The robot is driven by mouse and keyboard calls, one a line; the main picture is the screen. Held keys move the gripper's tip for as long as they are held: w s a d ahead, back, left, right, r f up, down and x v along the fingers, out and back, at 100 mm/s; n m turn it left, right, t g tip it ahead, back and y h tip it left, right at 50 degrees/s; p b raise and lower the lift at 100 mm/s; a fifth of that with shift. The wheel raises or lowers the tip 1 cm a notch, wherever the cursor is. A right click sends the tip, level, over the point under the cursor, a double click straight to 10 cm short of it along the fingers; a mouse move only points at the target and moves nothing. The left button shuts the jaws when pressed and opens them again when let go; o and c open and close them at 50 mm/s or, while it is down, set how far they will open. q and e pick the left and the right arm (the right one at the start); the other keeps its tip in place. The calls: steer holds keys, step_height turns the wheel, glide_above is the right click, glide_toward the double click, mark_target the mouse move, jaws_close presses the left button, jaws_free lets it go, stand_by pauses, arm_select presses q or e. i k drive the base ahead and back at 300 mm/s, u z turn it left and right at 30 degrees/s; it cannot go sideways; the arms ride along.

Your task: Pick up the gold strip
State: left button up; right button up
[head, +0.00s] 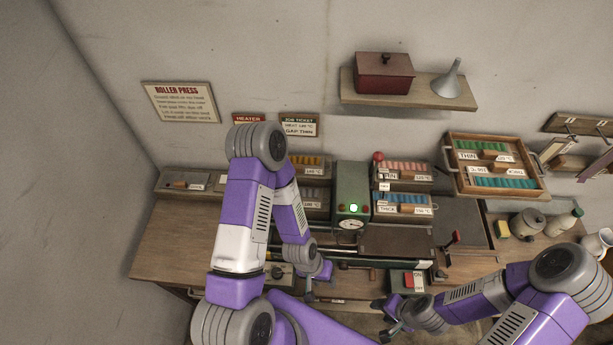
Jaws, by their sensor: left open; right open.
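No single gold strip can be made out for sure. A rack at the back holds a row of gold-orange pieces (308,161), partly hidden behind my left arm. My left gripper (318,284) is open, in front of the bench's middle and well below that rack in the picture. It looks empty. My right gripper (384,318) is open near the front edge, below the red switch box (408,281), and also looks empty.
A green press with a gauge (350,210) stands mid-bench. Racks of red pieces (405,168) and blue pieces (405,200) are to its right. A wooden tray (541,169) hangs further right. The bench's left part (170,240) is clear.

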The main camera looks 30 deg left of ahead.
mark_target(300, 162)
steer(key=u, duration=1.05)
